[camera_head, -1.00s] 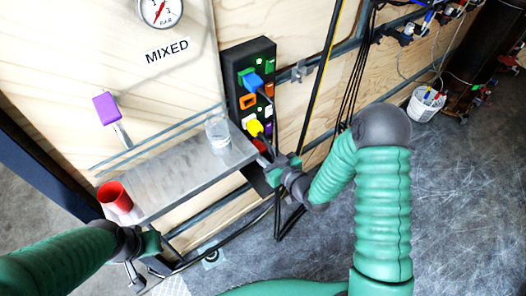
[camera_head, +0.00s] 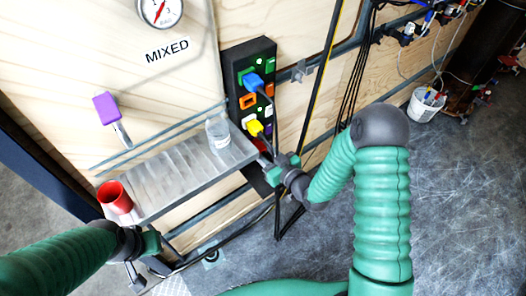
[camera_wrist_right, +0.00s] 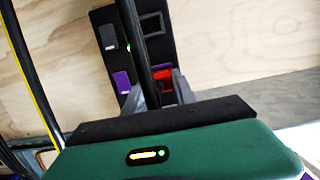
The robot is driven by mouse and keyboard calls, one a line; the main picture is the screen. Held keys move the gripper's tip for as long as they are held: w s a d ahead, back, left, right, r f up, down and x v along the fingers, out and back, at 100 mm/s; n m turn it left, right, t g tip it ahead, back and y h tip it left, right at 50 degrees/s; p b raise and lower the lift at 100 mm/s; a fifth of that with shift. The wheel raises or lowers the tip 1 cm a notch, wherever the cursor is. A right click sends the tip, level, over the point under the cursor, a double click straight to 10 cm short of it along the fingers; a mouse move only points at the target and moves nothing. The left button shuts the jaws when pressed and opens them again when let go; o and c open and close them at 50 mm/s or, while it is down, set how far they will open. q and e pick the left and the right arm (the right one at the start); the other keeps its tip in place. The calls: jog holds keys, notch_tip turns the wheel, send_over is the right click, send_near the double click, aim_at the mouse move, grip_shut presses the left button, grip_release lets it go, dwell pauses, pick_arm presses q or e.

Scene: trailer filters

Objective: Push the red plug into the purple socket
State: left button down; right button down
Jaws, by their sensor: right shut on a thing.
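In the right wrist view the red plug (camera_wrist_right: 165,84) shows between the fingertips of my right gripper (camera_wrist_right: 156,95), which is shut on it. A strip of the purple socket (camera_wrist_right: 161,67) shows just beyond the red plug on the dark panel. I cannot tell how deep the plug sits in it. A purple block (camera_wrist_right: 122,82) is beside it on the same panel. In the head view my right gripper (camera_head: 268,166) is at the panel's lower end, and plug and socket are mostly hidden. My left gripper (camera_head: 146,274) looks open and empty below the shelf.
The dark panel (camera_head: 233,62) carries a blue plug (camera_head: 252,80) and a yellow plug (camera_head: 254,128). A metal shelf (camera_head: 170,178) holds a clear bottle (camera_head: 218,132) and a red cup (camera_head: 115,197). A black cable (camera_wrist_right: 138,45) crosses the panel in the wrist view.

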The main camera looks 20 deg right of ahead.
jog(key=shift+x, duration=0.9)
jog(key=c, duration=0.9)
grip_release()
jog(key=shift+r, duration=0.2)
jog(key=p+v, duration=0.6)
jog(key=v, duration=1)
jog(key=shift+s+d, duration=0.15)
jog(key=shift+s, duration=0.2)
